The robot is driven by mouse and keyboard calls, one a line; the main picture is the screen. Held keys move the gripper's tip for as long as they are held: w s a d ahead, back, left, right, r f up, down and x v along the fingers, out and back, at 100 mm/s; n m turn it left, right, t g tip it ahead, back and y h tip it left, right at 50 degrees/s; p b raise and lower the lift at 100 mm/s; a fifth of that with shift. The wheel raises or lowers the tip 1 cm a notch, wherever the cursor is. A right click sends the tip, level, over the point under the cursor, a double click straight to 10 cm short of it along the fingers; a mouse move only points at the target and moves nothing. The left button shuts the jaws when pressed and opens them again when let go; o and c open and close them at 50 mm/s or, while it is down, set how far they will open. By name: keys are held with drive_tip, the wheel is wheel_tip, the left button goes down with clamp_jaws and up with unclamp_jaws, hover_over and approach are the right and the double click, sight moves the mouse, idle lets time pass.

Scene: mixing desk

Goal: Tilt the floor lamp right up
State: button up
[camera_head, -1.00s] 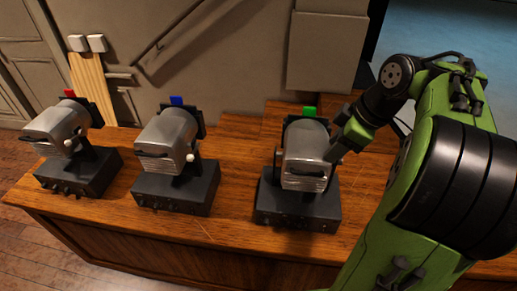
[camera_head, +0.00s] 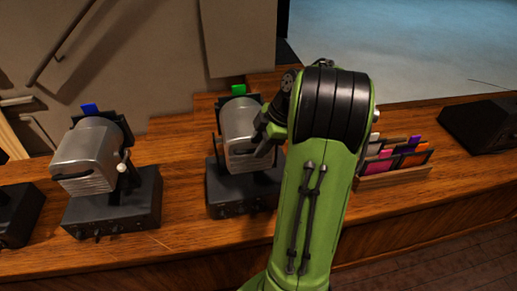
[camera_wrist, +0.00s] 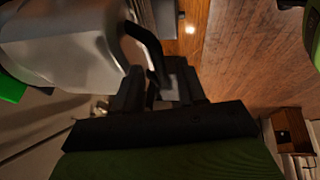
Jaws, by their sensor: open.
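Three silver lamps on dark base boxes stand along the wooden desk. The rightmost lamp (camera_head: 240,128) has a green tab (camera_head: 238,89) on top, and its head faces forward and somewhat down. My gripper (camera_head: 264,148) is at the right side of this lamp's head, with its fingers mostly hidden by my arm. In the wrist view, the silver head (camera_wrist: 65,40) fills the upper left. My open gripper (camera_wrist: 160,85) has a dark bent handle (camera_wrist: 145,42) reaching down between or just in front of its fingers; contact is unclear. The middle lamp (camera_head: 85,158) has a blue tab.
A wooden rack (camera_head: 395,177) of coloured filter cards stands right of my arm. A black wedge-shaped box (camera_head: 485,125) sits at the desk's far right. The third lamp's base (camera_head: 18,215) is cut off at the left edge. The desk (camera_head: 175,240) is clear in front.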

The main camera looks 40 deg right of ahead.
drive_tip(key=shift+w+a+f, duration=0.15)
drive_tip(key=shift+w+f, duration=0.1)
drive_tip(key=shift+f, duration=0.1)
drive_tip(key=shift+s, duration=0.1)
clamp_jaws()
